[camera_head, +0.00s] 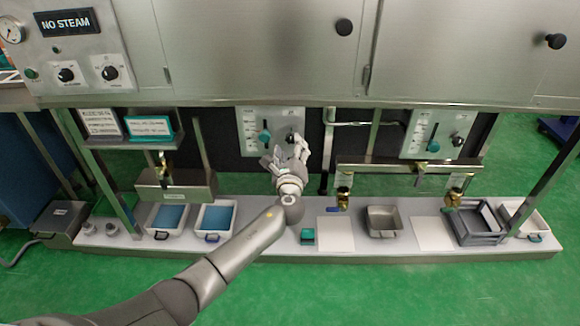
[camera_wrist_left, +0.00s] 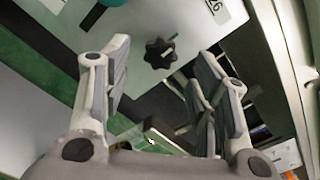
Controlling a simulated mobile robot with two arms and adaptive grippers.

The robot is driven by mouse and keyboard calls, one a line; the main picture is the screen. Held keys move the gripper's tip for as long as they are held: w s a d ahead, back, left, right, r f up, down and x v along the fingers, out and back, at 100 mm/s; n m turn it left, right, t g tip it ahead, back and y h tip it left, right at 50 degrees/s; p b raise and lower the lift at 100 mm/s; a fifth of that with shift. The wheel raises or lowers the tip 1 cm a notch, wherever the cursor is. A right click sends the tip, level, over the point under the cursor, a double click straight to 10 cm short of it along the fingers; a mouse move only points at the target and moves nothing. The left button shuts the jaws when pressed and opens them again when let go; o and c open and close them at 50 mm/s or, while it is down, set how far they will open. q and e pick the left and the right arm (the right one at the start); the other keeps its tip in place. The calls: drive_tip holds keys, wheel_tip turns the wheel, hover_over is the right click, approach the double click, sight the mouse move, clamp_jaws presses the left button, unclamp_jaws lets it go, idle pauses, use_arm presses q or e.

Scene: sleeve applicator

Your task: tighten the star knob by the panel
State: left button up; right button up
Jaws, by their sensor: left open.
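The star knob (camera_wrist_left: 160,52) is black with several lobes and sits on a pale grey panel (camera_wrist_left: 125,25) in the left wrist view. A small green mark shows at its upper edge. In the head view the panel (camera_head: 251,120) hangs under the machine, and my gripper partly covers its lower right part. My left gripper (camera_head: 284,152) is in front of the panel. In the left wrist view its fingers (camera_wrist_left: 163,75) are open and empty, with the knob beyond them, between the tips. No contact with the knob shows. My right gripper is not in view.
A teal knob (camera_head: 265,138) is on the same panel, left of my gripper. A second panel (camera_head: 421,136) hangs at the right. Below, a pale shelf (camera_head: 270,240) carries white trays with blue contents (camera_head: 214,218), a metal pan (camera_head: 383,221) and a grey crate (camera_head: 478,226).

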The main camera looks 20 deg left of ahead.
use_arm(q)
drive_tip(key=v, duration=0.8)
drive_tip(key=shift+s, duration=0.1)
